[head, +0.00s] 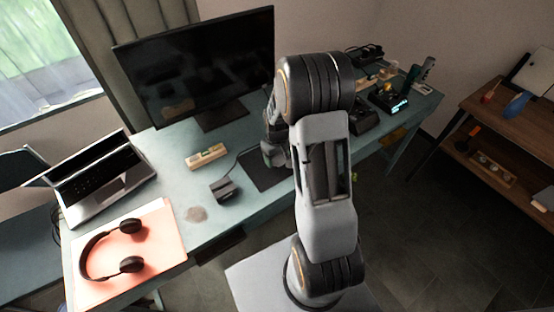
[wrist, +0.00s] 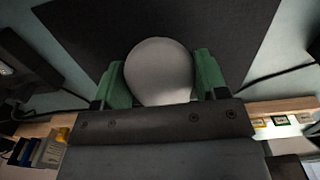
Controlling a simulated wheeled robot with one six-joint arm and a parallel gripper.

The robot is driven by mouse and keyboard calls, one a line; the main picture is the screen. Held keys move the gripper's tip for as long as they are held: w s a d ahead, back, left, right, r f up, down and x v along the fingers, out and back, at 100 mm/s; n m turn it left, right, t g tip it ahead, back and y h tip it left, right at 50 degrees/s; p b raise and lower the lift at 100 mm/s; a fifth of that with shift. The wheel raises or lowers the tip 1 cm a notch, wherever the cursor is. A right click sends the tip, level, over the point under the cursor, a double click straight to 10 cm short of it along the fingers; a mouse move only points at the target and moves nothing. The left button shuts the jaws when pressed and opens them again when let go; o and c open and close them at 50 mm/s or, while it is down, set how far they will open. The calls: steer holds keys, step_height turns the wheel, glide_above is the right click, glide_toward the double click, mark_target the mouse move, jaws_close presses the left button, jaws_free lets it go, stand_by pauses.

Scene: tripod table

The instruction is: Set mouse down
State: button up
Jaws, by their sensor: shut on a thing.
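A pale grey rounded mouse (wrist: 158,68) sits between the two green fingers of my gripper (wrist: 162,76) in the wrist view. The fingers are closed on its sides. A dark mouse pad (wrist: 85,25) fills the background behind the mouse; I cannot tell whether the mouse touches it. In the head view the mouse pad (head: 260,180) lies on the table (head: 225,225), partly covered by my arm.
A monitor (head: 195,75) stands behind the pad. A small dark device (head: 224,189) and a pale box (head: 206,156) lie left of it. A laptop (head: 100,178) and headphones (head: 128,264) are farther left. Dark devices (head: 388,98) crowd the right end.

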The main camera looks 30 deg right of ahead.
steer(key=shift+f, duration=0.8)
steer(key=shift+f, duration=0.1)
steer(key=shift+f, duration=0.1)
steer(key=o, duration=0.9)
steer(key=shift+o, duration=0.2)
